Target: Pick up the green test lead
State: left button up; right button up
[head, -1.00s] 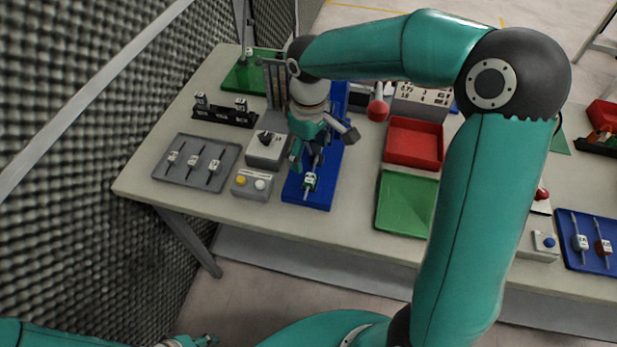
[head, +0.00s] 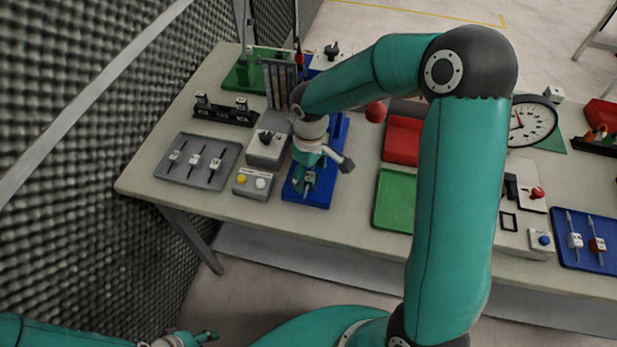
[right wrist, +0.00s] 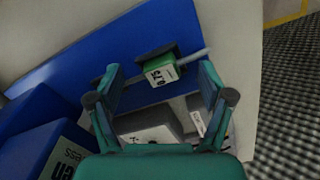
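The green test lead (right wrist: 158,72) has a green body with a white label marked 0.75 and a thin grey rod. It lies on a blue tray (right wrist: 82,62), which also shows in the head view (head: 320,197). My right gripper (right wrist: 160,82) is open, with one finger on each side of the lead's body; I cannot tell whether either finger touches it. In the head view my right gripper (head: 303,182) is low over the tray's front end and largely hides the lead. My left gripper (head: 200,339) is at the bottom edge, away from the table; its opening is unclear.
Left of the blue tray stand a box with yellow and white buttons (head: 253,183) and a grey box with a black knob (head: 267,147). A grey tray (head: 171,181) holds 3 leads. A green tray (head: 391,212) lies to the right. A foam wall (head: 80,170) borders the left.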

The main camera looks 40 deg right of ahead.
jog(key=c, duration=1.2)
jog(key=shift+o, duration=0.2)
jog(key=shift+c, duration=0.5)
jog(key=shift+r, duration=0.15)
